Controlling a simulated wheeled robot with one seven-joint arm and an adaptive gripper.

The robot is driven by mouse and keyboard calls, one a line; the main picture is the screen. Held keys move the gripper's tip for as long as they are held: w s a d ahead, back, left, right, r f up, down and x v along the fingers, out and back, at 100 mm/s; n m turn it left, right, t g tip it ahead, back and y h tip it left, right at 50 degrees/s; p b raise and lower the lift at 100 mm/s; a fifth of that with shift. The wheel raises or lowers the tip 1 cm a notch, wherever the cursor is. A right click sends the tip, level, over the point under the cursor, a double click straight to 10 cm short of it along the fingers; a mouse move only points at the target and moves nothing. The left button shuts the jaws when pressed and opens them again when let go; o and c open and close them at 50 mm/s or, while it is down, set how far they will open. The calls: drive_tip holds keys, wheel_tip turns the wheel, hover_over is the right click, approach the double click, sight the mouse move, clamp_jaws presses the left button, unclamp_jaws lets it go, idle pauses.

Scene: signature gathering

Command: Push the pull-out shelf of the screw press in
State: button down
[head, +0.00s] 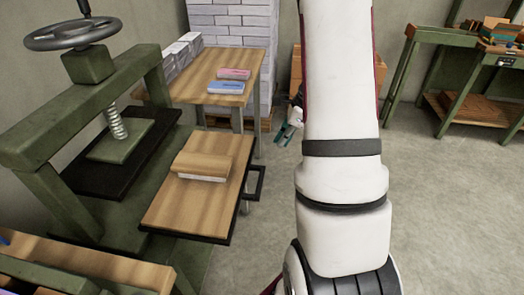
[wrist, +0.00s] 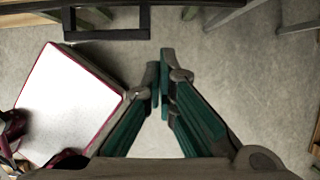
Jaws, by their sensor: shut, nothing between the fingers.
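The screw press (head: 60,130) is a dark green frame with a handwheel (head: 72,33) and a screw above a plate. Its pull-out shelf (head: 170,212), wood-topped with dark edges, sticks out to the right of the frame. A black loop handle (head: 258,183) is on the shelf's outer edge. The handle also shows at the upper left of the wrist view (wrist: 110,36). My gripper (wrist: 160,68) is shut and empty, its teal fingers apart from the handle. In the head view, part of my gripper (head: 289,128) shows beyond the handle, partly hidden by my arm.
A wooden board on paper (head: 203,167) lies on the shelf. Behind stands a table (head: 190,90) with pink and blue stacks. A workbench (head: 425,33) is at the back right. A wooden-topped bench (head: 90,262) is at the front left. The right floor is clear.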

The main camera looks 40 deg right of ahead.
drive_tip(key=w+a+f, duration=0.4)
drive_tip(key=w+f, duration=0.2)
drive_tip(key=f, duration=0.2)
drive_tip(key=shift+a+f+b, duration=0.35)
drive_tip(key=w+a, duration=0.5)
drive_tip(key=w, duration=0.1)
drive_tip(key=w+a+b, duration=0.1)
drive_tip(key=w+a, duration=0.4)
drive_tip(key=w, duration=0.2)
drive_tip(key=w+a+b, duration=0.1)
drive_tip(key=w+a, duration=0.5)
drive_tip(key=w, duration=0.1)
drive_tip(key=shift+w, duration=0.2)
